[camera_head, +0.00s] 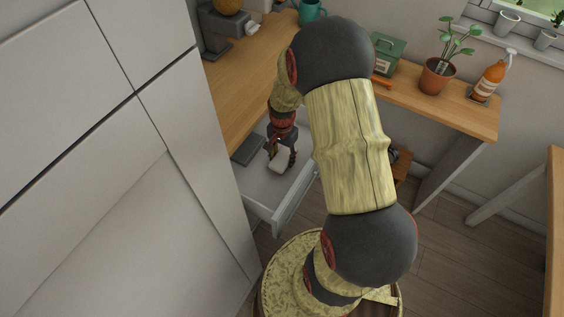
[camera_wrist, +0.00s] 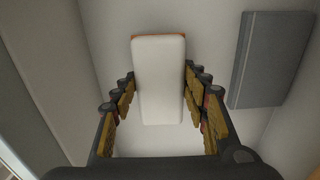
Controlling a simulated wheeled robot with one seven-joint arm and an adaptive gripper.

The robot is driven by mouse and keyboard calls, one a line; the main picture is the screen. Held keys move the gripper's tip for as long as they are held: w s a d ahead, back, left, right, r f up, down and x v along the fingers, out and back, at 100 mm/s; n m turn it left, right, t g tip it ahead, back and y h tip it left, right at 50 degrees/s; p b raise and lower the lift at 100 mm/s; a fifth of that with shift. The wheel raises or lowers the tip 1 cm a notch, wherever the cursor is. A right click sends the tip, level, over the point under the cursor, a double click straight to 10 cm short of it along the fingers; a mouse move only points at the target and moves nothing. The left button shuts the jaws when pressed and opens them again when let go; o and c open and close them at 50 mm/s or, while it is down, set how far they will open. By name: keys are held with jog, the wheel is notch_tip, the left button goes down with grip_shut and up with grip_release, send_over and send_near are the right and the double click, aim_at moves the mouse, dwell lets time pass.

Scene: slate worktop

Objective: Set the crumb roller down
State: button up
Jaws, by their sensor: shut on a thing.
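The crumb roller (camera_wrist: 161,85) is a white, rounded oblong piece with a thin orange edge at its far end. In the wrist view it lies between the fingers of my gripper (camera_wrist: 160,80), which is shut on it. In the head view my gripper (camera_head: 281,158) reaches down into an open drawer (camera_head: 262,208), with the white roller (camera_head: 278,159) between its fingers. The roller is over the pale drawer floor; I cannot tell whether it touches it. The underside of the roller is hidden.
A flat dark grey slab (camera_wrist: 271,60) lies in the drawer to the right of the roller in the wrist view. Bare drawer floor surrounds the roller. The wooden worktop (camera_head: 245,90) holds a green box (camera_head: 386,55), a potted plant (camera_head: 437,76) and an orange bottle (camera_head: 488,80).

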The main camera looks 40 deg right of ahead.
aim_at(283, 157)
jog(key=shift+f, duration=1.05)
jog(key=shift+f, duration=0.2)
jog(key=o, duration=1.3)
notch_tip(283, 157, up, 12)
jog(key=p, duration=0.4)
jog(key=shift+r, duration=0.2)
